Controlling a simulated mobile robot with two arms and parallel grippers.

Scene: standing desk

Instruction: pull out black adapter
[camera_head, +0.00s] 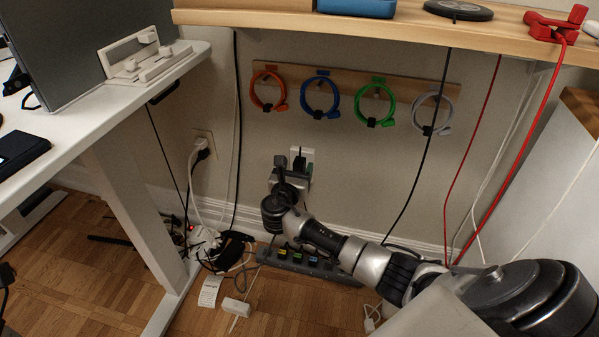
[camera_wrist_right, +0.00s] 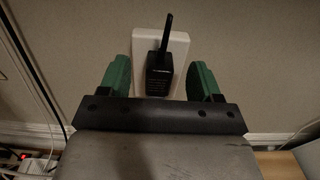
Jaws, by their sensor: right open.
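The black adapter (camera_wrist_right: 160,70) sits in a white wall outlet (camera_wrist_right: 181,50), with a dark prong or antenna rising from its top. In the head view the adapter (camera_head: 299,160) shows just above my gripper, partly hidden by it. My right gripper (camera_wrist_right: 160,78) is open, with its green fingers to the left and right of the adapter and a gap on each side. In the head view my right gripper (camera_head: 293,172) is at the wall by the outlet. My left gripper is not in view.
A power strip (camera_head: 300,262) lies on the floor below my right arm. Coiled cables, an orange one (camera_head: 266,90) among them, hang on a wooden rail above. Loose cords hang from the wooden desk (camera_head: 400,28). A white standing desk (camera_head: 120,95) is at left.

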